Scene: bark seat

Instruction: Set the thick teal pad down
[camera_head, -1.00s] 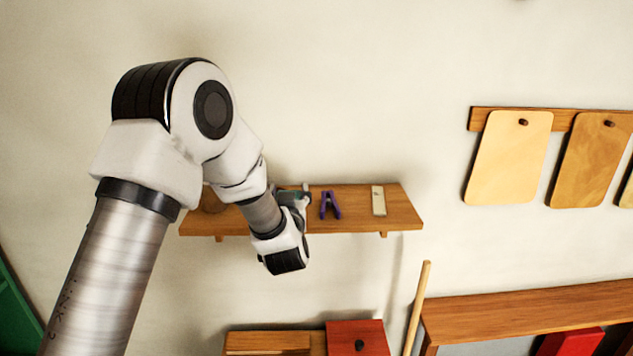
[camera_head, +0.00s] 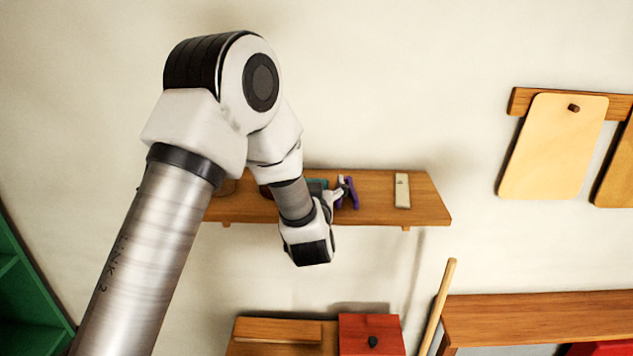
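A small teal patch (camera_head: 317,184), which may be the thick teal pad, shows behind my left wrist at shelf height. Most of it is hidden, so I cannot tell whether it rests on the wooden shelf (camera_head: 425,208) or is held. My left gripper (camera_head: 341,192) is in front of the shelf, mostly hidden by its own wrist. Its visible grey finger overlaps the purple clamp (camera_head: 353,194) in the picture; contact is unclear. I cannot see whether it is open or shut. My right gripper is not in view.
A pale block (camera_head: 402,191) stands at the shelf's right part. Wooden boards (camera_head: 553,147) hang at the upper right. Below are a red box (camera_head: 369,335), a leaning stick (camera_head: 437,306) and a wooden bench (camera_head: 543,312). A green cabinet (camera_head: 28,292) is at the left edge.

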